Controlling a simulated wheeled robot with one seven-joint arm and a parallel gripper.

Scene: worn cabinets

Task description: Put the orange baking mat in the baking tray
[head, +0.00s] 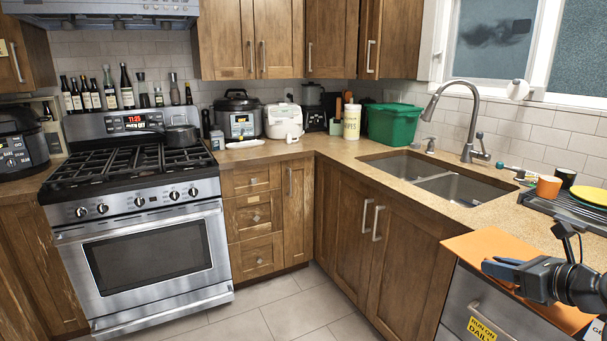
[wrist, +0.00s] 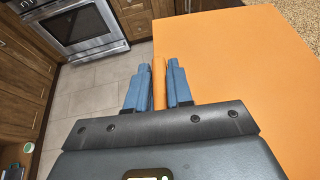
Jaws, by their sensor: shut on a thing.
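The orange baking mat (head: 490,246) is a large, flat, thin sheet at the lower right of the head view, by the counter's front edge above the dishwasher. It fills much of the right side of the wrist view (wrist: 245,75). My gripper (head: 498,268) has its blue fingers shut on the mat's edge; in the wrist view the fingers (wrist: 159,82) show on both sides of an orange strip. My arm hides part of the mat in the head view. I cannot make out a baking tray for certain in either view.
A dark ridged rack (head: 565,208) on the right counter has an orange cup (head: 548,188) and a yellow plate (head: 590,196) on or beside it. The double sink (head: 465,188) lies left of it. A green bin (head: 394,125) stands behind. The tiled floor (head: 290,305) is clear.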

